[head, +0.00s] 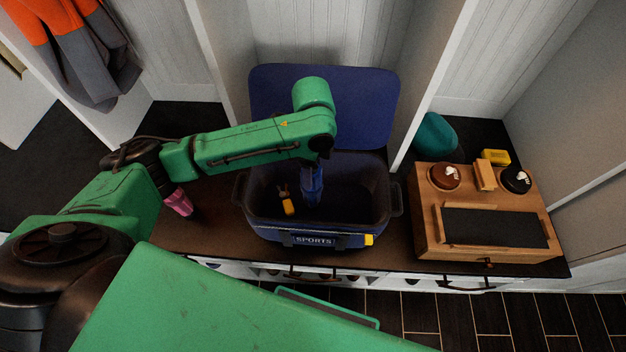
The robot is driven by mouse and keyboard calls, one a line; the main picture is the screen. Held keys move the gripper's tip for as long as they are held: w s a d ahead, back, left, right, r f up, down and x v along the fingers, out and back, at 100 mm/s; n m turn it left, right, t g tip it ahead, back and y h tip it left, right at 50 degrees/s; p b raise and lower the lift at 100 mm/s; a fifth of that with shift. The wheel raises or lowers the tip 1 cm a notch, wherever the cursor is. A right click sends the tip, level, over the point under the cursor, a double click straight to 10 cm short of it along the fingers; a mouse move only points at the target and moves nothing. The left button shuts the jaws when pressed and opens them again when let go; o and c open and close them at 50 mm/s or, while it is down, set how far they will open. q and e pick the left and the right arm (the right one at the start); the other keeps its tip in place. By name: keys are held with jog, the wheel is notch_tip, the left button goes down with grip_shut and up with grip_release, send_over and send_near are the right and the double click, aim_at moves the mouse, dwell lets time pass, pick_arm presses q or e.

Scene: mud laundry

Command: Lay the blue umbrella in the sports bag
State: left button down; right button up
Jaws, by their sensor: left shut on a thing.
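The sports bag (310,240) is dark blue with a "SPORTS" label on its front. It stands open on the dark bench top, its blue lid raised at the back (265,95). My left gripper (312,170) is above the bag, pointing down and shut on the umbrella's upper part; my wrist hides most of the fingers. I cannot tell whether the umbrella's lower end touches the bag floor. My right gripper is not in view.
A small yellow-orange item (288,206) lies in the bag, left of the umbrella. A pink object (178,203) stands left of the bag. A wooden box (430,225) with shoe-care items and a teal item (436,133) are at right. White partitions rise behind the bench.

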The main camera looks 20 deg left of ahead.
pick_arm(q)
notch_tip(320, 180, down, 4)
jog(key=shift+f, duration=0.1)
jog(key=shift+c, duration=0.3)
grip_release()
notch_tip(320, 180, up, 12)
jog(key=shift+r+p, duration=0.15)
jog(key=shift+p, duration=0.4)
